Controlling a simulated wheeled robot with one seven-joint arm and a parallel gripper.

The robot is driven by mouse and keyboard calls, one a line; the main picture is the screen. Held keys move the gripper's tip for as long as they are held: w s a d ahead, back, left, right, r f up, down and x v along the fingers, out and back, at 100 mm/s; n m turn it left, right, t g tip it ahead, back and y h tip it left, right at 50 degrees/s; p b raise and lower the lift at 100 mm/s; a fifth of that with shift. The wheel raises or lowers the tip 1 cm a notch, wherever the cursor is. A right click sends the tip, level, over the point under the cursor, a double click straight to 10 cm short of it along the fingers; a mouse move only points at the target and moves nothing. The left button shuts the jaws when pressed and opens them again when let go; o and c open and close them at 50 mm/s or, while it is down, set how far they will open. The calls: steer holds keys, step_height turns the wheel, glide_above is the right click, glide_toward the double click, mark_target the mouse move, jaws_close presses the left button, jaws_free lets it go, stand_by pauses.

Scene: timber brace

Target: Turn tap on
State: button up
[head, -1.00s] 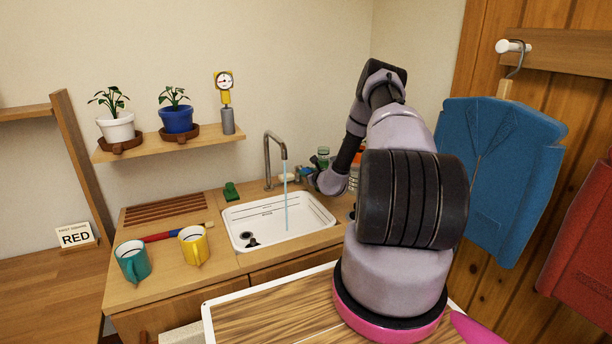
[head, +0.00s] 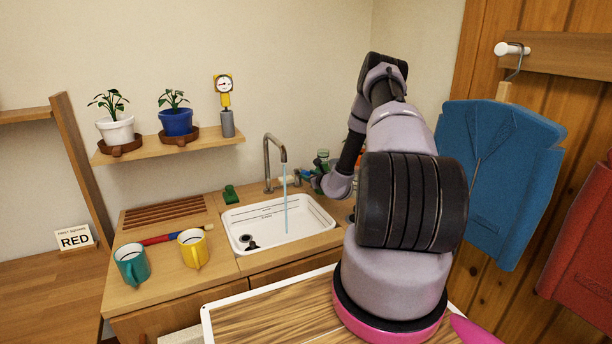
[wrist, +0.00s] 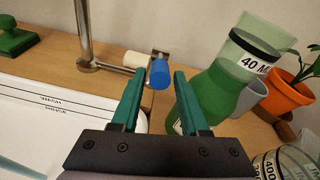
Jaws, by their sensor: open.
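The metal tap (head: 268,160) rises behind the white sink (head: 275,222), and a thin stream of water (head: 286,205) runs from its spout into the basin. In the wrist view, the tap's post (wrist: 84,35) stands at upper left. A blue knob (wrist: 159,73) lies to its right, beside a short white piece (wrist: 136,60) and a small metal fitting. My gripper (wrist: 159,82) is open, its two green fingers on either side of the line to the knob. Whether they touch it, I cannot tell. In the head view my arm partly hides the gripper.
A green bottle (wrist: 208,95) stands close to the right finger, with an orange pot (wrist: 287,95) beyond it. A green stamp-like block (head: 230,194) sits left of the tap. A teal mug (head: 132,266) and a yellow mug (head: 193,250) stand on the left counter.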

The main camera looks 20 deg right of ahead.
steer(key=v, duration=0.7)
steer(key=shift+s, duration=0.25)
